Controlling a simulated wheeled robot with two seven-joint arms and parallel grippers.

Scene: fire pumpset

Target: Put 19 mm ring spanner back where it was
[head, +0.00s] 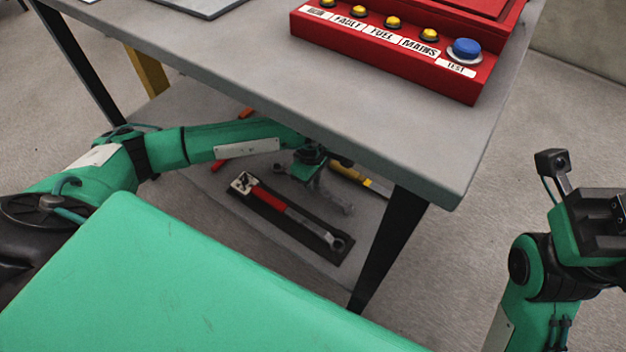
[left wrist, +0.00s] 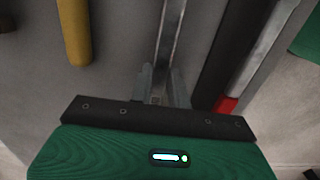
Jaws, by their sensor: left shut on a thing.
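My left gripper (head: 312,182) reaches under the grey tabletop, above a lower shelf. In the left wrist view its two fingers (left wrist: 162,95) are shut on a long bare-metal shaft, the ring spanner (left wrist: 171,40). In the head view a grey end of the spanner (head: 346,208) shows to the lower right of the gripper. I cannot read any size mark. Whether the spanner touches the shelf is unclear. My right gripper (head: 605,235) is at the right edge, cut off by the frame; its fingers cannot be made out.
A red-handled tool (head: 266,197) lies in a dark tray (head: 318,258) beside the left gripper. A yellow-handled item (head: 350,176) lies behind it. The tabletop (head: 230,50) overhangs the arm, and a black leg (head: 390,245) stands to the right. A red panel (head: 385,60) sits on top.

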